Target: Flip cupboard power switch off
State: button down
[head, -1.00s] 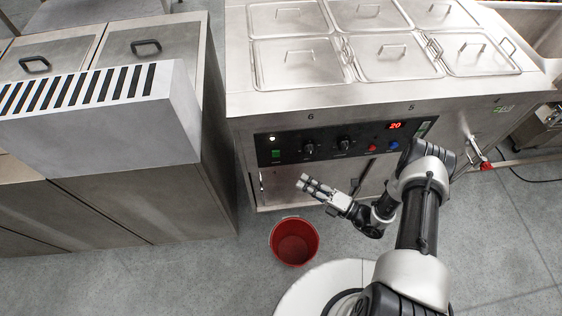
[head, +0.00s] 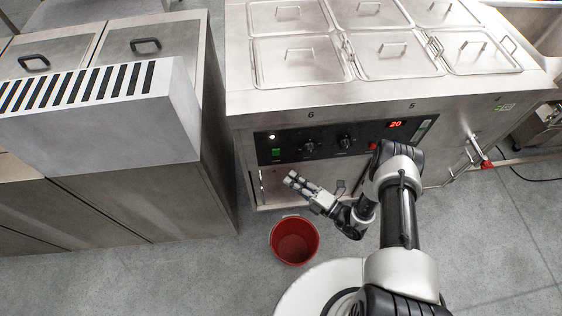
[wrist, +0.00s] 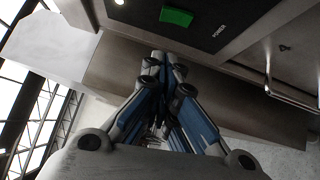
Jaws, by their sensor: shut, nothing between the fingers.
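The cupboard (head: 330,105) is a steel unit with a black control panel (head: 325,146) on its front. The green power switch (head: 275,153) sits at the panel's left end, below a lit white lamp (head: 272,137). In the wrist view the green switch (wrist: 176,17) shows at the top, left of the word POWER. Which way it is set I cannot tell. My gripper (head: 291,178) is shut and empty, in front of the cupboard, below and slightly right of the switch in the head view. Its fingertips (wrist: 162,55) point toward the panel's underside and appear apart from the switch.
Two dark knobs (head: 309,147), a red button (head: 372,147) and a red display reading 20 (head: 395,124) are along the panel. A red bucket (head: 294,240) stands on the floor below my gripper. A steel cabinet (head: 140,200) stands close on the left.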

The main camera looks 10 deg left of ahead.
aim_at(276, 152)
jog(key=w+a+b, duration=0.1)
jog(key=w+a, duration=0.4)
jog(key=w, duration=0.1)
jog(key=shift+r+b, duration=0.3)
jog(key=shift+r, duration=0.15)
jog(key=shift+w, duration=0.1)
